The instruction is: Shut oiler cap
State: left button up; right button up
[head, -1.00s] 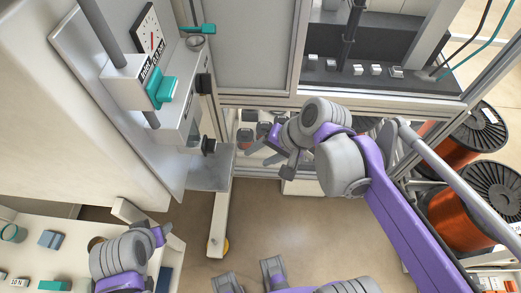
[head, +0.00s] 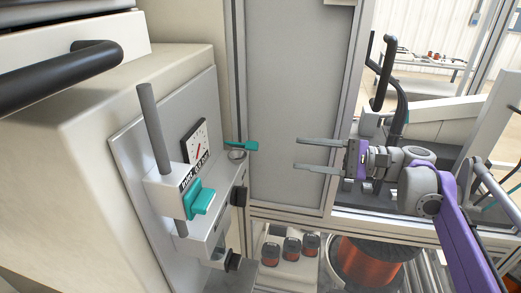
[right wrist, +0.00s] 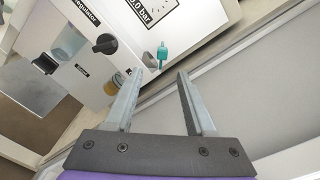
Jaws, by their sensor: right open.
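The oiler cap (head: 241,145) is a small teal flap at the right edge of the grey panel. It sticks out to the right, swung off the round oiler mouth (head: 237,155), so it looks open. My left gripper is out of view.
Black knobs (head: 239,196) are below. A flat grey door (head: 290,90) stands behind my right gripper. Copper wire spools (head: 367,262) are lower right.

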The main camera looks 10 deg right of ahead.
aim_at(243, 146)
jog(key=x, duration=1)
jog(key=shift+w+a+r, duration=0.25)
jog(key=shift+a, duration=0.05)
grip_shut()
